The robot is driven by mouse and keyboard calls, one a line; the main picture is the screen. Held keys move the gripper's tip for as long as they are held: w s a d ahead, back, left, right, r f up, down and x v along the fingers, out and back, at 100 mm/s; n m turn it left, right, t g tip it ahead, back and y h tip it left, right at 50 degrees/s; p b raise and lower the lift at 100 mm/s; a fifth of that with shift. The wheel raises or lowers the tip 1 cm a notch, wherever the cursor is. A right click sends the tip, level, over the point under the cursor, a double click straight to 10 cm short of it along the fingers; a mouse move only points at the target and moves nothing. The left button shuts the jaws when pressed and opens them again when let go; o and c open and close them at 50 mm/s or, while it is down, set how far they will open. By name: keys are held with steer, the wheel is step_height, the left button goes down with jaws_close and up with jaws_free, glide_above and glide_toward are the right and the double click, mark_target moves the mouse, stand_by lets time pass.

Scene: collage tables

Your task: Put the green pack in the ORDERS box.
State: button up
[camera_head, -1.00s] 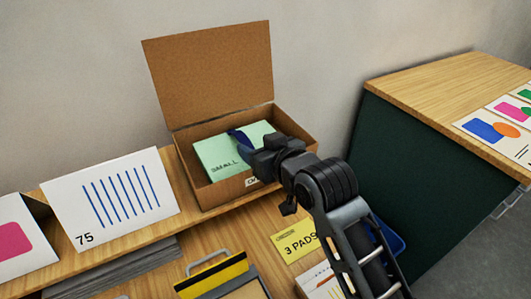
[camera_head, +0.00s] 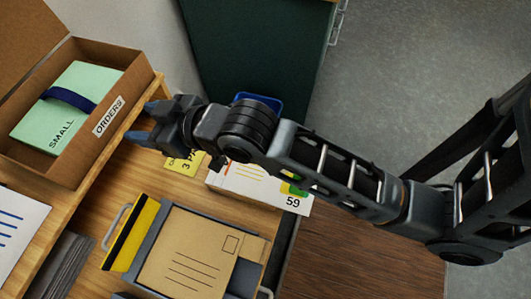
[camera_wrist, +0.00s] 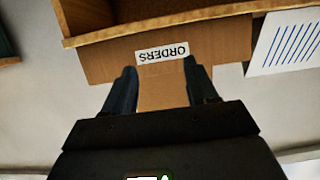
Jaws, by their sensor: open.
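The green pack (camera_head: 58,120), marked SMALL and wrapped with a dark blue band, lies flat inside the open cardboard ORDERS box (camera_head: 122,90) at the left of the head view. My gripper (camera_head: 144,121) is open and empty, outside the box, near its labelled front wall. In the wrist view, the fingers of my gripper (camera_wrist: 159,70) point toward the front wall of the ORDERS box (camera_wrist: 222,48), whose label appears upside down between and above the fingertips. The pack is not visible in the wrist view.
The box stands on a raised wooden shelf (camera_head: 88,190). Below are a yellow card (camera_head: 180,166), a white card marked 59 (camera_head: 240,178) and a tray with a brown envelope (camera_head: 190,255). A white card with blue stripes (camera_head: 15,232) stands left. A dark green cabinet (camera_head: 255,45) is behind.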

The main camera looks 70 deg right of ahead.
steer(key=s+f+v, duration=0.1)
steer(key=f+v, duration=0.2)
steer(key=v, duration=1.1)
steer(key=s+f+v, duration=0.1)
steer(key=f+v, duration=0.2)
steer(key=v, duration=1.1)
steer(key=shift+s+a+f+t, duration=0.25)
steer(key=shift+s+a+t, duration=0.1)
steer(key=shift+s, duration=0.1)
